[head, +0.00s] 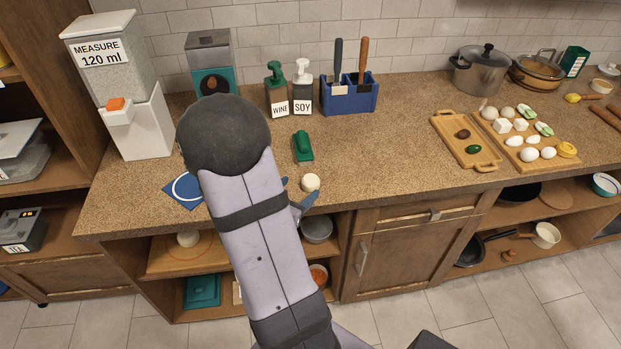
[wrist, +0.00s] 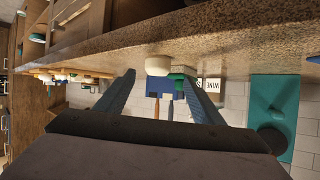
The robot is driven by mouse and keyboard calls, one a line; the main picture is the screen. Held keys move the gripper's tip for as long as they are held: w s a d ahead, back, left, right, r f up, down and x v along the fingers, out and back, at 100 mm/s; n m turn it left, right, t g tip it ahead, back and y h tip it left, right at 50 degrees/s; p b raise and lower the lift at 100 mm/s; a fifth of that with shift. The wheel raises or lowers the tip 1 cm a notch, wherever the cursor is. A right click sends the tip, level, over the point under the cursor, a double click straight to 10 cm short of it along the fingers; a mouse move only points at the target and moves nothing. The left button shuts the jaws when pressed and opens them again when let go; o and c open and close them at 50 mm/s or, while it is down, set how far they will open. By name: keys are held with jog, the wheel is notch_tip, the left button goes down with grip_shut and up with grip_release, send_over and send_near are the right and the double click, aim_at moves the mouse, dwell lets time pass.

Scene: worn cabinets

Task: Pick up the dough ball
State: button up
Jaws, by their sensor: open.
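A pale, round dough ball (head: 310,183) rests on the speckled countertop near its front edge. It also shows in the wrist view (wrist: 158,64), just beyond and between my two fingertips. My gripper (head: 299,192) is open and empty at the counter's front edge, with its blue-grey fingers pointing at the ball. In the wrist view my gripper (wrist: 158,77) has its fingers spread to either side of the ball's line. My arm hides part of the gripper in the head view. I cannot tell whether a fingertip touches the ball.
A blue mat (head: 178,193) lies left. The counter right of the ball is clear up to a wooden tray (head: 447,128).

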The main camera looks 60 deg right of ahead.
aim_at(310, 187)
jog(key=shift+d+f+n+h, duration=0.3)
jog(key=shift+d+n+h, duration=0.1)
jog(key=shift+n, duration=0.1)
jog(key=shift+p+x, duration=0.3)
jog(key=shift+x, duration=0.75)
jog(key=shift+d+f+p, duration=0.15)
jog(key=shift+d+p, duration=0.2)
jog(key=shift+d, duration=0.2)
jog(key=p+x, duration=0.1)
jog(key=x, duration=0.2)
jog(key=shift+s, duration=0.1)
jog(key=shift+d+f, duration=0.25)
jog(key=shift+d, duration=0.2)
jog(key=c, duration=1.1)
